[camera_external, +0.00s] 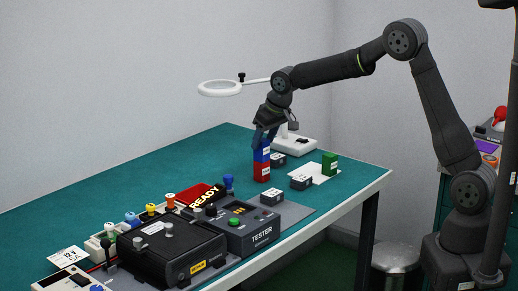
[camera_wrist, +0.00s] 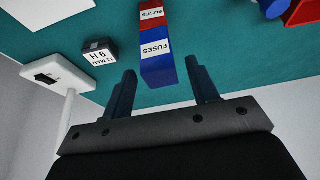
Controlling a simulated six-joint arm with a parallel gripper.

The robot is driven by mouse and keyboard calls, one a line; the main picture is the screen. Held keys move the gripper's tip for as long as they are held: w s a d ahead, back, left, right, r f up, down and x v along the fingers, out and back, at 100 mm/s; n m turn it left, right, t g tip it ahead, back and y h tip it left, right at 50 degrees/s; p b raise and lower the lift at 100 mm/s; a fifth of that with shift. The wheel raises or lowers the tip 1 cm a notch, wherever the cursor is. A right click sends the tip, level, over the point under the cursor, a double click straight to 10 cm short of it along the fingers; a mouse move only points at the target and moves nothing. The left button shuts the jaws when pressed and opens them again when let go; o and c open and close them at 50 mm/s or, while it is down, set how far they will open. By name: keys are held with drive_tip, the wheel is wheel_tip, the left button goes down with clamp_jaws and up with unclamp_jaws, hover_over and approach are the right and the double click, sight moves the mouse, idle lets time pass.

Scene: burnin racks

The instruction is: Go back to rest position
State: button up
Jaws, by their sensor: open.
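My gripper (camera_external: 266,136) is open and points down just above a stack of two fuse boxes. The blue fuse box (camera_external: 262,152) stands on the red fuse box (camera_external: 261,172) on the green bench top. In the wrist view, my fingers (camera_wrist: 160,68) are spread, with one on each side of the near end of the blue box (camera_wrist: 157,57). The red box (camera_wrist: 152,14) shows beyond it. I cannot tell whether a finger touches the blue box.
A white lamp base (camera_external: 295,143) stands behind the stack, its ring (camera_external: 220,88) raised to the left. A green box (camera_external: 330,162) stands on a white sheet at right. Small black boxes (camera_external: 301,182) sit nearby. A tester (camera_external: 250,228) is in front. The back left bench is clear.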

drive_tip(key=x, duration=0.2)
drive_tip(key=shift+w+a+f, duration=0.1)
drive_tip(key=shift+a+f, duration=0.05)
drive_tip(key=shift+f, duration=0.25)
wheel_tip(320, 180, up, 4)
drive_tip(key=shift+r, duration=0.1)
